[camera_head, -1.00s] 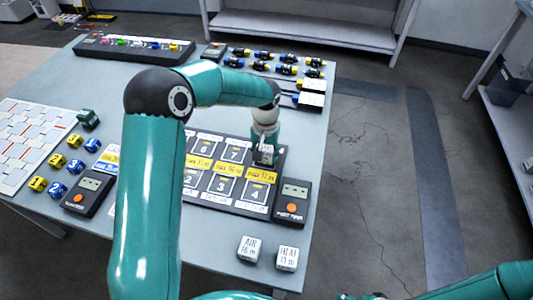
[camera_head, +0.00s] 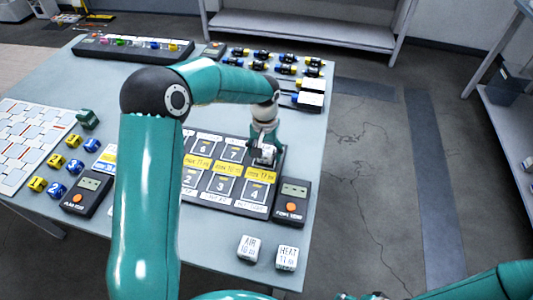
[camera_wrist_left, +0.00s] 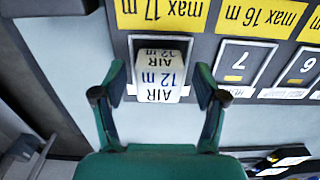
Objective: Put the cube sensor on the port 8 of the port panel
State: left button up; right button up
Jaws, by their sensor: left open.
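A white cube sensor marked "AIR 12 m" (camera_wrist_left: 160,78) sits on the port panel (camera_head: 238,190), in the outlined port beside port 7; the cube covers that port's number. In the head view the cube (camera_head: 267,156) shows small under my left gripper (camera_head: 265,153), at the panel's far right corner. In the left wrist view my left gripper (camera_wrist_left: 160,92) is open, with one finger on each side of the cube and gaps between. Part of my right arm shows at the lower right of the head view; its gripper is not visible.
Two white cubes, "AIR" (camera_head: 249,248) and "HEAT" (camera_head: 287,257), stand near the table's front edge. A dark meter with an orange button (camera_head: 292,200) stands right of the panel. Yellow and blue cubes (camera_head: 73,141) lie left. Several cylindrical parts (camera_head: 285,70) lie behind.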

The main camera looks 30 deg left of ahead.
aim_at(265, 152)
pick_arm(q)
notch_tip(265, 152, up, 11)
dwell(0.3)
dwell(0.5)
